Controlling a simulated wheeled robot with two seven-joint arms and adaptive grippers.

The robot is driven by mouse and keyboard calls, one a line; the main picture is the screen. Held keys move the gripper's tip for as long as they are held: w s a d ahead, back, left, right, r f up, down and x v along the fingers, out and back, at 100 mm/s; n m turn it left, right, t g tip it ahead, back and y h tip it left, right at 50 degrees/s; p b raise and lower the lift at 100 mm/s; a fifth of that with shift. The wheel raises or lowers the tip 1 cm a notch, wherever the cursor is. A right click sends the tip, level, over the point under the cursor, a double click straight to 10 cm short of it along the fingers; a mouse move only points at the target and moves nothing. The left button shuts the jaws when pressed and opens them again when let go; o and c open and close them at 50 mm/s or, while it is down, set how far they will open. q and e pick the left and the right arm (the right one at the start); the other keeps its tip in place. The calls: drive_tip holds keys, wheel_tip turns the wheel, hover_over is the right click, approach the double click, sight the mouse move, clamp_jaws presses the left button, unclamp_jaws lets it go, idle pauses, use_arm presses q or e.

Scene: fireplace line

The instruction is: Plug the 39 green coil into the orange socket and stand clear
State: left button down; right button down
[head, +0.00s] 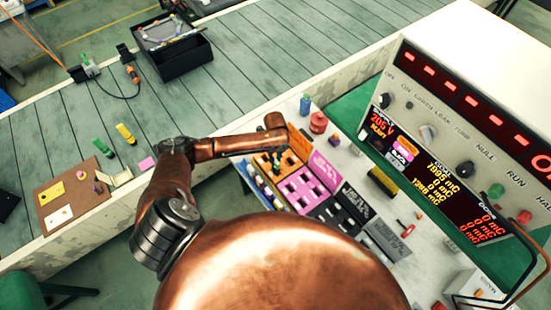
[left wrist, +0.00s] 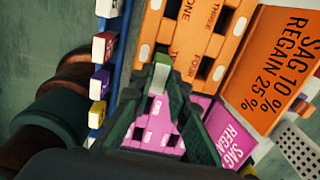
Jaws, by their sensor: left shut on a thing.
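The orange socket panel (head: 293,142) stands at the near edge of the pale bench; in the left wrist view its orange face (left wrist: 196,40) has dark slots and the words "ONE", "THREE" and "FOUR". My left gripper (left wrist: 165,72) is over this panel, shut on a small green piece (left wrist: 161,74), apparently the green coil. Its number cannot be read. The coil's lower end is hidden, so I cannot tell whether it sits in a slot. My right gripper is not in view.
A magenta panel (head: 323,170) adjoins the orange one, with black panels beyond. Several coloured tabs line a blue rail (left wrist: 117,60) beside the gripper. A control console (head: 470,120) stands at right. Brown mat (head: 75,212) and black tray (head: 185,61) are on the left-hand slatted surface.

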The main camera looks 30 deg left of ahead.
use_arm(q)
drive_tip(key=shift+f+b, duration=1.15)
drive_tip(key=shift+f, duration=1.15)
drive_tip(key=c, duration=1.8)
unclamp_jaws()
drive_tip(key=shift+r, duration=0.1)
drive_tip(key=shift+o, duration=0.2)
